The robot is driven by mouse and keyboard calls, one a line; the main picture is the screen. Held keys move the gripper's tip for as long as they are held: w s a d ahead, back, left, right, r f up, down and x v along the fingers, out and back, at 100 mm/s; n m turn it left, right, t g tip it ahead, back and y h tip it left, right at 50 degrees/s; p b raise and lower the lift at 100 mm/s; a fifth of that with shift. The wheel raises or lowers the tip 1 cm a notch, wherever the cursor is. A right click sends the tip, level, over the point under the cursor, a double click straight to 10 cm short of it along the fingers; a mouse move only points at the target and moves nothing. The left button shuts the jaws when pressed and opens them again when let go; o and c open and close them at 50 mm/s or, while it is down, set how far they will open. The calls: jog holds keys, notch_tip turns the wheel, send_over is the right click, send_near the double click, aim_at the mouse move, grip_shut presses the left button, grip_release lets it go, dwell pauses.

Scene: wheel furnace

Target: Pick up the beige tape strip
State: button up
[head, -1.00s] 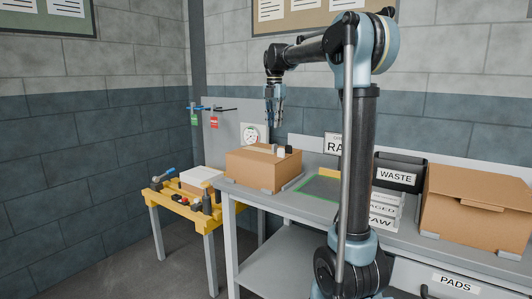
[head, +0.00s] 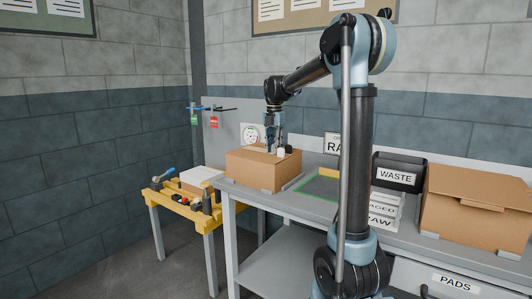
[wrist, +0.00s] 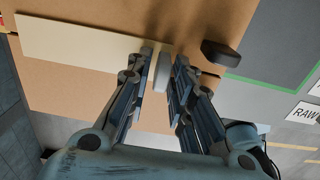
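The beige tape strip (wrist: 80,42) lies across the top of a cardboard box (wrist: 190,22) in the wrist view. Its right end reaches the left finger of my gripper (wrist: 164,62), and the finger hides part of that end. My gripper is open, pointing down at the box top. A small pale grey piece (wrist: 162,73) shows between the fingers; I cannot tell whether they touch it. In the head view my gripper (head: 271,149) is just over the top of the box (head: 255,170), and the strip is hard to make out.
A dark block (wrist: 220,53) lies on the box right of the fingers. A green-outlined area (head: 318,188) is on the bench to the right. A WASTE bin (head: 398,172) and another carton (head: 478,205) stand farther right. A yellow tool cart (head: 183,207) stands at left.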

jog(key=shift+f, duration=0.1)
grip_shut()
notch_tip(320, 180, up, 11)
jog(key=shift+f, duration=0.15)
dwell(0.6)
jog(key=shift+r, duration=1.65)
dwell(0.9)
